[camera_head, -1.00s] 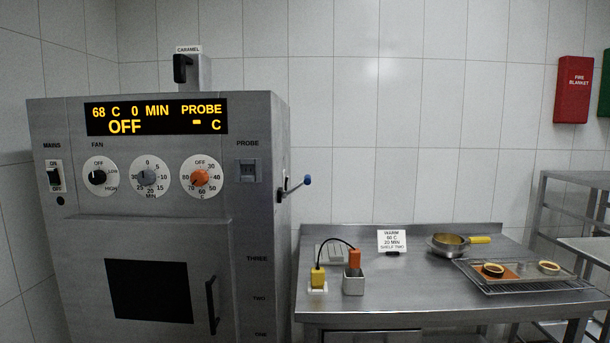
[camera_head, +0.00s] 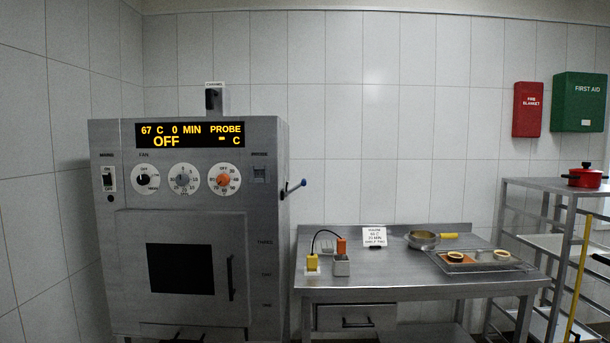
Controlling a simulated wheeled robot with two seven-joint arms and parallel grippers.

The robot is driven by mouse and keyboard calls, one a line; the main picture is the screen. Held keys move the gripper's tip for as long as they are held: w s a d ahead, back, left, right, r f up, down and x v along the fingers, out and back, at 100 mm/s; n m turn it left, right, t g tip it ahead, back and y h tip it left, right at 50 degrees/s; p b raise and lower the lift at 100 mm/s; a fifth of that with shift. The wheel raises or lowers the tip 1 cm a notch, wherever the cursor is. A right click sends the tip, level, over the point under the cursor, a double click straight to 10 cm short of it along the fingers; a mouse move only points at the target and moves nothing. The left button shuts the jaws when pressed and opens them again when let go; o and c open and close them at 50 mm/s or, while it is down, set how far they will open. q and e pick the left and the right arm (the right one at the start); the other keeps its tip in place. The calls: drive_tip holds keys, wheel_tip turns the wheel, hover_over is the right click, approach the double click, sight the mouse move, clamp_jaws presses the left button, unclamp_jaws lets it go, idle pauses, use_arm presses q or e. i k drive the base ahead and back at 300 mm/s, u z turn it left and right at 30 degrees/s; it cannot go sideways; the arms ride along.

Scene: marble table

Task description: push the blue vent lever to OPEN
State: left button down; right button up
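The blue vent lever (camera_head: 298,186) sticks out from the right side of the grey metal oven (camera_head: 182,315). It is a short dark rod with a blue tip, tilted up to the right. No OPEN mark can be read beside it. The oven display (camera_head: 190,135) reads 67 C, 0 MIN, PROBE and OFF. Neither of my grippers shows in the head view.
A shelf rack (camera_head: 545,196) with a red pot (camera_head: 584,176) stands further right.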

sight(303, 183)
drive_tip(key=z, duration=0.65)
drive_tip(key=i, duration=1.1)
drive_tip(key=u, duration=0.15)
